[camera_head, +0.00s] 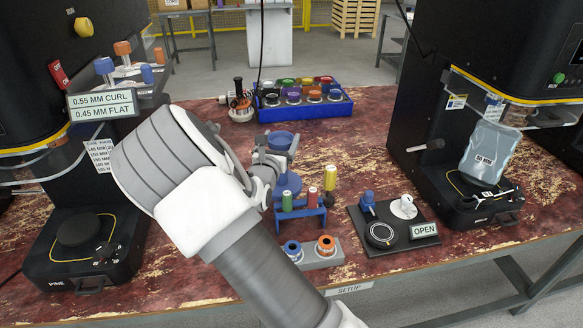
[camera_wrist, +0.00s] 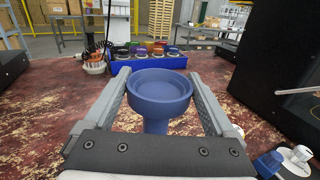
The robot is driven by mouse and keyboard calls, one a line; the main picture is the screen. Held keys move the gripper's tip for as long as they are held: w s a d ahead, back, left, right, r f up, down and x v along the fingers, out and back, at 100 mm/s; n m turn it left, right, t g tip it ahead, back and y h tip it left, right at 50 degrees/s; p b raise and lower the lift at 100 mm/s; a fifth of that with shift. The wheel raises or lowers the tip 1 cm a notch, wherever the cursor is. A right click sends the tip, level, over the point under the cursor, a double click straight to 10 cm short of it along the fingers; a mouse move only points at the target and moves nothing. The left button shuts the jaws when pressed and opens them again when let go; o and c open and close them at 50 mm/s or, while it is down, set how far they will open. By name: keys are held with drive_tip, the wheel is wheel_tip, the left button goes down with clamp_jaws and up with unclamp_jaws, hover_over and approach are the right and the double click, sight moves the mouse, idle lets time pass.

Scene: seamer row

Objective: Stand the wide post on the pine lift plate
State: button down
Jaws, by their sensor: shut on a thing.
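My gripper (camera_head: 268,165) is shut on a blue post with a wide, cup-like head (camera_head: 281,140), which looks like the wide post. In the wrist view the post (camera_wrist: 158,88) stands upright between the two fingers, with a round hollow in its top. A blue foot (camera_head: 288,184) shows below my gripper; whether it touches the bench is hard to tell. The pine lift plate (camera_head: 86,230) is the round black disc on the base of the left machine, marked PINE. Nothing stands on it. My arm covers the bench between.
A blue crate of coloured rolls (camera_head: 303,100) stands at the back. A blue rack with coloured pins (camera_head: 300,215) and a grey block with two rings (camera_head: 310,252) are close by. A black board marked OPEN (camera_head: 400,240) and another black machine (camera_head: 470,205) are at right.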

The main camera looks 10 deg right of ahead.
drive_tip(key=shift+f+b, duration=0.5)
drive_tip(key=shift+f, duration=2.1)
unclamp_jaws()
